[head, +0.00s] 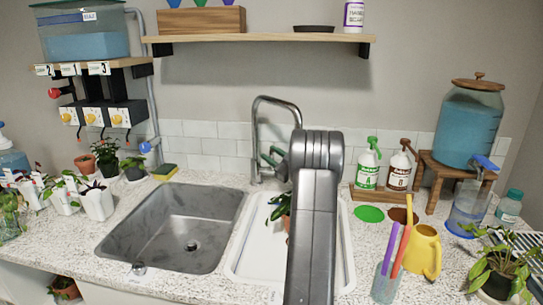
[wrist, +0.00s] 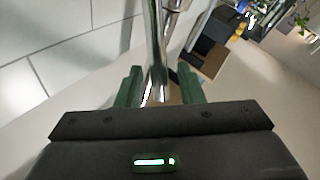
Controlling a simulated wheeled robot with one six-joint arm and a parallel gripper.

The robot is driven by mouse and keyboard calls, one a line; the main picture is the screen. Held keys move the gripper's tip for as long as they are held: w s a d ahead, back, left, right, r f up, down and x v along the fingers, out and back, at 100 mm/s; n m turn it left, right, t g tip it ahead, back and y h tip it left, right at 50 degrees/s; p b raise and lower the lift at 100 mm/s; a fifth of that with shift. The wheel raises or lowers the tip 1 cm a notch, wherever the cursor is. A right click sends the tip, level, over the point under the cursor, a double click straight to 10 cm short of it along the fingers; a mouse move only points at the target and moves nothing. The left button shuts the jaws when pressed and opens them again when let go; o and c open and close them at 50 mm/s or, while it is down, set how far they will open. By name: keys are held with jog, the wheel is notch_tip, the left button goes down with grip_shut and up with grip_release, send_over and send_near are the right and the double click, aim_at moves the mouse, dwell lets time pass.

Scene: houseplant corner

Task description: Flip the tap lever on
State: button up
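The chrome tap (head: 256,130) stands behind the right side of the sink, its spout arching to the right. My gripper (head: 271,156) is at the tap's lower body, partly hidden behind my own arm. In the wrist view its two green fingers (wrist: 160,86) are spread, with the shiny tap post (wrist: 156,40) between and beyond them. Whether they touch the metal I cannot tell. A short chrome piece (wrist: 174,6) beside the post at the top edge may be the lever; I cannot make it out in the head view. No water shows from the spout.
The steel sink (head: 170,250) is empty. A white drainboard (head: 249,262) with a plant lies under my arm. Green (head: 368,168) and brown (head: 399,170) bottles stand to the right. A shelf (head: 260,39) hangs above.

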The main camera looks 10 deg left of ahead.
jog(key=v, duration=0.7)
jog(key=shift+b, duration=0.45)
jog(key=shift+d+r, duration=0.1)
jog(key=c, duration=0.6)
jog(key=shift+w+d+r+m+p, duration=0.15)
jog(key=shift+m+p, duration=0.2)
jog(key=shift+m, duration=0.15)
grip_shut()
jog(key=w+d+r+m+g+p, duration=0.1)
jog(key=w+d+m+p, duration=0.15)
jog(key=m, duration=0.55)
jog(key=w+d+r+m+p, duration=0.1)
jog(key=d+m+p, duration=0.2)
jog(key=m, duration=0.5)
jog(key=s+p+x, duration=0.1)
jog(key=p+x, duration=0.1)
jog(key=x, duration=0.8)
jog(key=shift+s+a+f, duration=0.25)
jog(key=shift+s+f, duration=0.25)
jog(key=shift+s, duration=0.25)
jog(key=shift+s+a+f, duration=0.2)
jog(key=shift+s+f, duration=0.3)
jog(key=shift+s, duration=0.25)
